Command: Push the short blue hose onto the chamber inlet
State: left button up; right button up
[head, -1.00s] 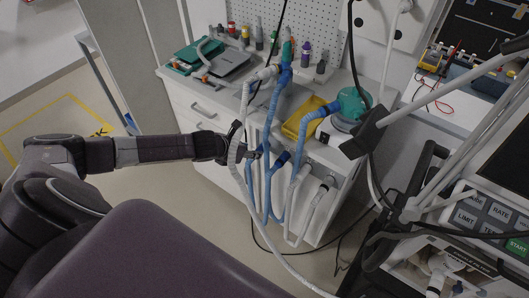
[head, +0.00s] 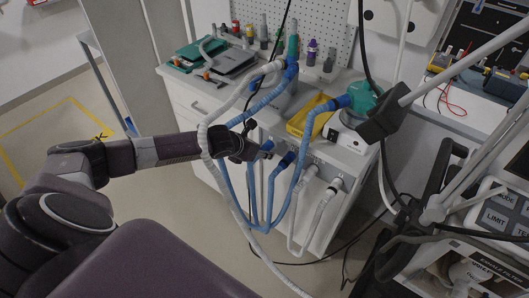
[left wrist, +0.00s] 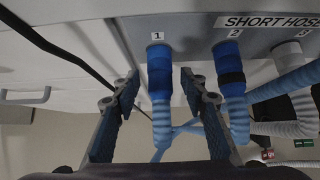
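The short blue hose at holder 1 (left wrist: 160,95) hangs from the rack by its dark blue cuff, between the fingers of my left gripper (left wrist: 160,80). The fingers are open, with a gap on either side of the hose. In the head view my left gripper (head: 252,150) is at the rack front, and the hose's top is partly hidden. A second blue hose (left wrist: 231,80) hangs at holder 2, to the right. The teal chamber (head: 362,98) stands on the worktop with a blue hose attached at its left. Its inlet cannot be made out. My right gripper is out of view.
A long whitish corrugated hose (head: 206,150) drapes across my left wrist. Pale hoses (head: 325,200) hang right of the blue ones. A yellow tray (head: 308,118) lies on the worktop near the chamber. The ventilator (head: 490,225) and grey support arms fill the right.

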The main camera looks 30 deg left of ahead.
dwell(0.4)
pick_arm(q)
jog(key=shift+r+p, duration=0.1)
jog(key=shift+p, duration=0.25)
grip_shut()
